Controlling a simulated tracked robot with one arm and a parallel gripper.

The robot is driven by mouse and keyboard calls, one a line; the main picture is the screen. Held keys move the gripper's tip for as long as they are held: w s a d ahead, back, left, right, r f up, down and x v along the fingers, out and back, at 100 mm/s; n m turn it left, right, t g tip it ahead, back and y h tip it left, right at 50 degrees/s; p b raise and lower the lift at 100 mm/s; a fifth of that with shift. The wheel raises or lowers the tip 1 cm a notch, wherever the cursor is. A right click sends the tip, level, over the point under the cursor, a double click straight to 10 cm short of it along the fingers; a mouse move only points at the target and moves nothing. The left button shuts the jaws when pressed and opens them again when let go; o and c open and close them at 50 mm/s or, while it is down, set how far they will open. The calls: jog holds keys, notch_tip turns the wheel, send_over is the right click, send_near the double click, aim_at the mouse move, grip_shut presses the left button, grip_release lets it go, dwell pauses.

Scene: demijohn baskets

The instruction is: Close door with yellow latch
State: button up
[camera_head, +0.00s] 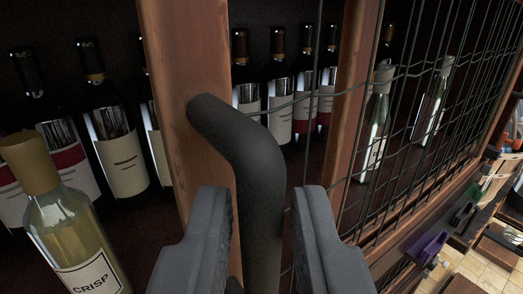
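A dark curved handle (258,165) is fixed to a brown wooden upright (180,60) that looks like the edge of the door. Wire mesh (430,75) runs to the right of this upright. My gripper (262,225) is open, with one grey finger on each side of the handle's lower part. A gap shows between the handle and the right finger; whether the left finger touches it is unclear. The handle's lower end is out of the picture. No yellow latch shows in this view.
Several wine bottles (120,150) stand on a dark shelf behind the upright. A pale bottle (70,235) with a tan cap is close at lower left. Another wooden post (355,75) stands right of the handle. A purple object (428,248) and tiled floor (485,272) show at lower right.

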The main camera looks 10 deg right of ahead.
jog(key=shift+x, duration=1.05)
grip_shut()
jog(key=shift+s, duration=0.1)
